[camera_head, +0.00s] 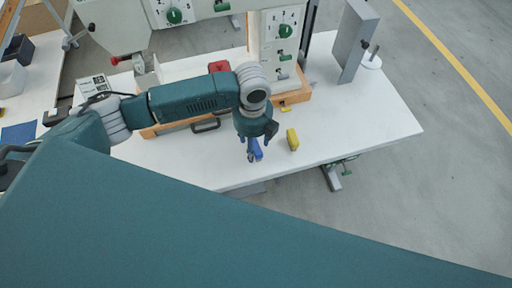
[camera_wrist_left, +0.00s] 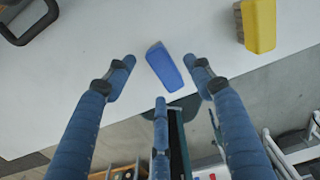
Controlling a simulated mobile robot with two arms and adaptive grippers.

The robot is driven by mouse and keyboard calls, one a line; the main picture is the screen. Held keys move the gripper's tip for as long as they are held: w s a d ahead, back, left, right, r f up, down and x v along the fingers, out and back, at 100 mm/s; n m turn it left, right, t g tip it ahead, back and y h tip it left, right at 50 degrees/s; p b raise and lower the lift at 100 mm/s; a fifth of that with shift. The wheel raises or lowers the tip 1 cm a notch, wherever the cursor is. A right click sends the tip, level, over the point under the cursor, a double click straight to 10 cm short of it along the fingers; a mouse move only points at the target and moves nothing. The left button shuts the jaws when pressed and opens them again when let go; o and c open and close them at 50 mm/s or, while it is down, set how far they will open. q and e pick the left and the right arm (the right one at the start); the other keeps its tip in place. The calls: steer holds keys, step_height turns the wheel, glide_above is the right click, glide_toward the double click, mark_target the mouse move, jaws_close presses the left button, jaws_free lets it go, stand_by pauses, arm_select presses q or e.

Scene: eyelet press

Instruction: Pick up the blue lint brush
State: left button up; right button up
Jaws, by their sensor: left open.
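The blue lint brush (camera_wrist_left: 166,70) lies on the white table near its front edge. In the left wrist view it sits between the tips of my spread blue fingers, with a visible space on either side. In the head view the brush (camera_head: 256,149) is partly hidden by my left gripper (camera_head: 249,151), which points down over it. My left gripper is open and holds nothing. My right gripper is not in view.
A yellow brush-like block (camera_head: 292,139) stands just right of the blue brush. A black handle (camera_head: 206,126) lies to the left, before a wood-edged press base (camera_head: 290,98). A grey angled plate (camera_head: 355,40) stands at the back right. The table's right side (camera_head: 375,115) is clear.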

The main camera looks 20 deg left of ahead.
arm_select(q)
step_height(320, 180, down, 3)
steer(key=shift+w+f, duration=0.1)
steer(key=shift+f, duration=0.1)
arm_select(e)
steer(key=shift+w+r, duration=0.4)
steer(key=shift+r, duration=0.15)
arm_select(q)
steer(key=shift+c, duration=0.3)
steer(key=c, duration=1.2)
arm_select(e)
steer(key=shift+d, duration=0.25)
arm_select(q)
steer(key=shift+r, duration=0.15)
